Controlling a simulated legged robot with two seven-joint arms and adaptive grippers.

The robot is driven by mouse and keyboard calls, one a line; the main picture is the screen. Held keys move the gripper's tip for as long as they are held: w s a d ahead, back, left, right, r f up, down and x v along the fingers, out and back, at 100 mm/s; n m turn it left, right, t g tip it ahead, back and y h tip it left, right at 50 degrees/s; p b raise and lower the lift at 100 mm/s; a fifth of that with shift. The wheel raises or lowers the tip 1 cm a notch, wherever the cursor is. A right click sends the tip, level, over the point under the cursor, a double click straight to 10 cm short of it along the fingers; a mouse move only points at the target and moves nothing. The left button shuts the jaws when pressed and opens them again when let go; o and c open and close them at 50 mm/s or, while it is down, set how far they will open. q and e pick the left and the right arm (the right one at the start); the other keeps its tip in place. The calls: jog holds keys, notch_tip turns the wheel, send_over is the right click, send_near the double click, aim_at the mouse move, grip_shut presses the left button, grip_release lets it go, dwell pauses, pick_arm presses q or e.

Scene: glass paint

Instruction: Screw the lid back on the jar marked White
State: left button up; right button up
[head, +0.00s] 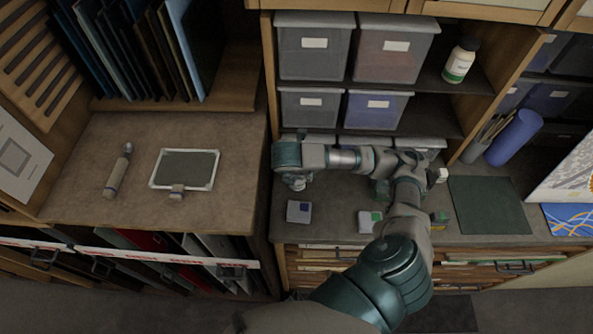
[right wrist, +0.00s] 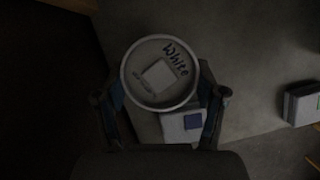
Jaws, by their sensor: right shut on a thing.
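A round pale lid (right wrist: 158,72) with "White" handwritten on it and a pale square patch shows in the right wrist view. My right gripper (right wrist: 161,90) has its fingers on both sides of this lid and is shut on it. Whether a jar is directly under the lid is hidden. In the head view my right arm reaches across to the left over the counter, with the right gripper (head: 296,183) pointing down near the counter's left end. What it holds is hard to make out there. My left gripper is not in view.
A small box with a blue square (head: 299,211) lies just in front of the gripper. Another with a green square (head: 369,221) is farther right. A dark green mat (head: 488,205) lies on the right. Grey bins (head: 314,60) fill the shelves above. A bottle (head: 461,61) stands on the shelf.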

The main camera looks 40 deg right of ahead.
jog(key=shift+f, duration=0.1)
jog(key=shift+s, duration=0.1)
jog(key=o, duration=1.5)
jog(key=shift+c, duration=0.2)
jog(key=shift+p, duration=0.3)
notch_tip(320, 180, up, 6)
jog(key=p, duration=0.5)
